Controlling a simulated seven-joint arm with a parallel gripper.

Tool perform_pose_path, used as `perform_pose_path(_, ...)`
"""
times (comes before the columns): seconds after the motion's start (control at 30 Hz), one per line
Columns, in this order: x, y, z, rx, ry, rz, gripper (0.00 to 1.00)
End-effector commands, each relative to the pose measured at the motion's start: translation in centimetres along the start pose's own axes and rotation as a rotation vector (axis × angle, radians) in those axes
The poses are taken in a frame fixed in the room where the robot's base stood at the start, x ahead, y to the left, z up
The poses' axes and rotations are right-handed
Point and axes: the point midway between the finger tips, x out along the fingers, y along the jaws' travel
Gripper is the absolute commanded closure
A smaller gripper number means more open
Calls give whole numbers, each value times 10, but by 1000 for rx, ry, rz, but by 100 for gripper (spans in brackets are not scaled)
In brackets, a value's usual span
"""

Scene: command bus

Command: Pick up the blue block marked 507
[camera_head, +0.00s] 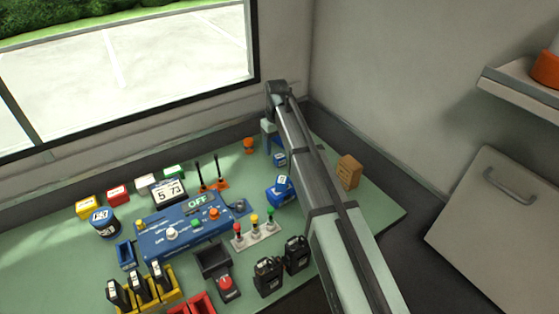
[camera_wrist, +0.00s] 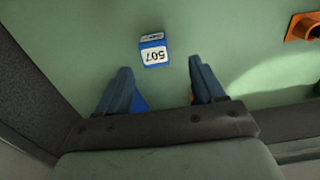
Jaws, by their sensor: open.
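The blue block marked 507 (camera_wrist: 154,56) lies on the green table in the wrist view, its white label upside down in the picture. My gripper (camera_wrist: 160,68) is open and empty. The block shows just beyond the fingertips, roughly between their lines and nearer the left side, with green table around it. In the head view my gripper (camera_head: 269,134) hangs over the back of the table, and a small blue block (camera_head: 279,159) just in front of it appears to be the same one; its number is too small to read there.
A larger blue item (camera_head: 279,189) with a white label stands in front, beside my arm. An orange holder (camera_head: 249,145) is to the left and a brown box (camera_head: 348,172) to the right. A blue control panel (camera_head: 180,236) lies further left. A dark wall edge borders the table's back.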

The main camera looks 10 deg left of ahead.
Motion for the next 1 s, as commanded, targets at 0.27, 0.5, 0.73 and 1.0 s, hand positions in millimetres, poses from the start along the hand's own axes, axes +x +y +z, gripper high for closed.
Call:
perform_pose_path(0.27,11,1,2,0,-1,0,32)
perform_pose_path(0.5,40,6,8,0,-2,-1,32)
perform_pose_path(0.73,57,6,7,0,-1,0,32)
perform_pose_path(1.0,56,6,7,-1,0,0,42)
